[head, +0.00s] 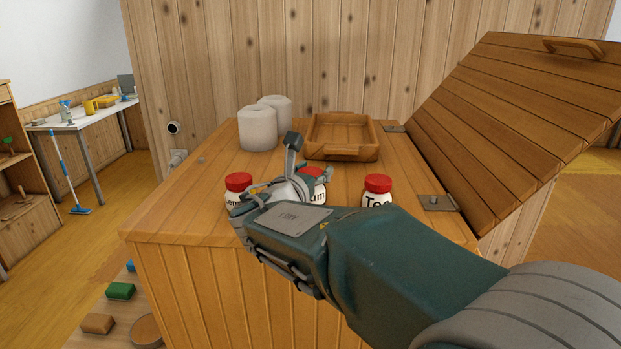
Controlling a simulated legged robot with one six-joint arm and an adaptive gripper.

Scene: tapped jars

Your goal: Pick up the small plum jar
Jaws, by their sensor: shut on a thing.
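The plum jar (319,196) is white with a red lid and shows the label letters "um". It is in the middle of three jars on the wooden chest top. My gripper (300,178) is at this jar and shut on it; the gripper hides the jar's left and lower parts. I cannot tell whether its base touches the wood. A similar red-lidded jar (238,184) with "em" showing is to the left, partly behind my gripper. Another jar (377,190) with "Te" showing stands to the right, its lower part hidden by my arm.
Two white rolls (257,130) and a wooden tray (343,152) stand farther back on the chest top (185,215). A hinged wooden lid (515,125) leans open at the right. Clear wood lies left of the jars. Blocks (120,290) lie below at left.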

